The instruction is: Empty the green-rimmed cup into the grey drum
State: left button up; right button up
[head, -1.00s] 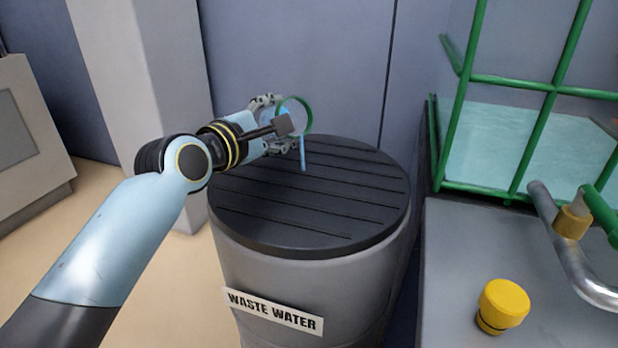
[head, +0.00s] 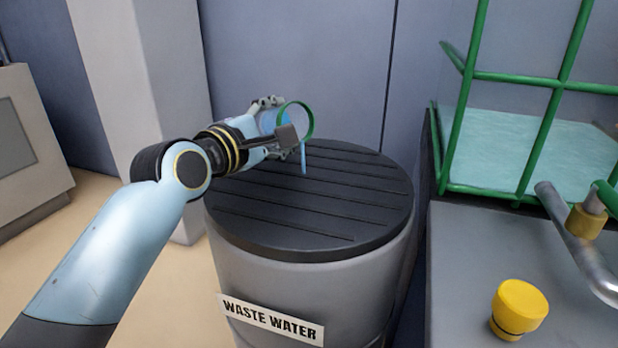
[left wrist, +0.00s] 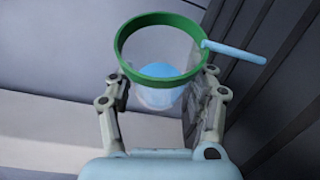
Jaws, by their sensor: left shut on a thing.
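My left gripper (head: 282,130) is shut on the green-rimmed cup (head: 310,122), above the black ridged top of the grey drum (head: 300,275). The cup is clear and tilted, its mouth turned toward the right. In the left wrist view the cup (left wrist: 160,62) sits between the two fingers, with blue liquid (left wrist: 158,88) inside. A thin light blue stream (head: 303,160) runs from the rim down toward the drum top. It also leaves the rim in the left wrist view (left wrist: 236,52). My right gripper is not in view.
The drum bears a WASTE WATER label (head: 270,318). To the right, a grey bench (head: 460,260) holds a yellow cap-like object (head: 519,308) and a metal pipe (head: 570,235). A green-framed tank (head: 535,150) of pale liquid stands behind. A pale pillar (head: 150,110) is behind my left arm.

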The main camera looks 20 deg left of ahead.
pick_arm(q)
jog(key=shift+s+d+r+m, duration=0.1)
jog(key=shift+s+d+m, duration=0.05)
jog(key=shift+d+m, duration=0.15)
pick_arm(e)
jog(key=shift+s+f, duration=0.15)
pick_arm(q)
jog(key=shift+s+d+r+m+t+b, duration=0.2)
jog(key=shift+m+t+b, duration=0.1)
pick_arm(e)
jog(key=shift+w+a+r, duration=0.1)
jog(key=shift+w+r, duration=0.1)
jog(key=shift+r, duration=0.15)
pick_arm(q)
jog(key=shift+f, duration=0.1)
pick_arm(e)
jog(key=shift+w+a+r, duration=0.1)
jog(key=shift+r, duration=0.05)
